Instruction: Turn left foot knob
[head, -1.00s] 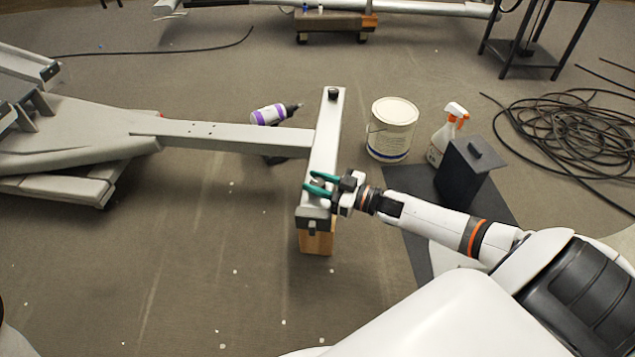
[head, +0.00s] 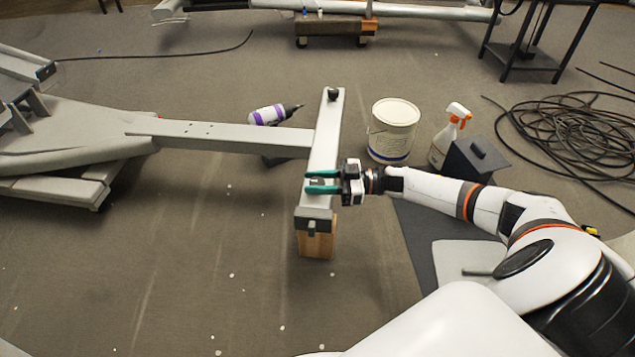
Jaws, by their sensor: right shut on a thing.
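The grey elliptical frame has a crossbar (head: 326,140) that runs from far to near, joined to a long grey beam (head: 225,139). A black foot knob (head: 333,94) stands on the crossbar's far end. My right gripper (head: 309,183) has teal fingers over the near part of the crossbar, just behind its dark end cap (head: 313,222). The fingers point left and are shut on a small knob there, which they mostly hide. My left gripper is not in view.
A wooden block (head: 316,244) supports the crossbar's near end. A white bucket (head: 393,131), a spray bottle (head: 452,133) and a dark box (head: 473,160) stand to the right. A purple-and-white bottle (head: 268,115) is behind the beam. Coiled cable (head: 580,135) lies far right.

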